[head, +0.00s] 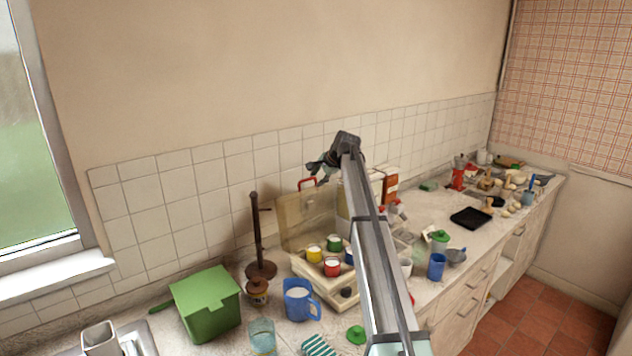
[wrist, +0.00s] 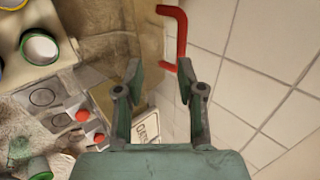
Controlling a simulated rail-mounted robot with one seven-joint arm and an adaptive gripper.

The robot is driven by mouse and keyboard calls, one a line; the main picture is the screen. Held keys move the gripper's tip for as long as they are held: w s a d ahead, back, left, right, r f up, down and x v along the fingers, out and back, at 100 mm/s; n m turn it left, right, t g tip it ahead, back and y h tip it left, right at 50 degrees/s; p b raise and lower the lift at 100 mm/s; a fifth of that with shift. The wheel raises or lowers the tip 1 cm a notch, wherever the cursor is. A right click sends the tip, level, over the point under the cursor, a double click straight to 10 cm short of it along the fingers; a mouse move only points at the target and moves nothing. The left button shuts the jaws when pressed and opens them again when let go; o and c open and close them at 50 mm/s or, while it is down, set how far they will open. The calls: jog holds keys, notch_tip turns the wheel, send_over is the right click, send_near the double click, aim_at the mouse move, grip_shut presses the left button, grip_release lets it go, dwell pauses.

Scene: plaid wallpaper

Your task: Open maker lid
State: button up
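The maker is a pale box (head: 318,275) on the counter holding several small jars with coloured rims. Its clear tan lid (head: 300,222) stands raised, nearly upright, at the back by the tiled wall. The lid's red handle (head: 306,183) is at its top edge; the handle also shows in the wrist view (wrist: 182,40). My gripper (head: 318,168) is above and near the handle. In the wrist view my gripper (wrist: 158,78) is open, its fingers apart with nothing held. The handle is just beyond the right fingertip; contact cannot be told. My arm hides part of the maker's right side.
A brown wooden stand (head: 259,268) is left of the maker. A blue mug (head: 299,302) and a green box (head: 205,305) stand in front and left. A black tray (head: 470,217) lies farther right. The wall above the tiles is clear.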

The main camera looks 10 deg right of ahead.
jog(key=v, duration=0.9)
jog(key=shift+r, duration=0.1)
jog(key=shift+c, duration=0.2)
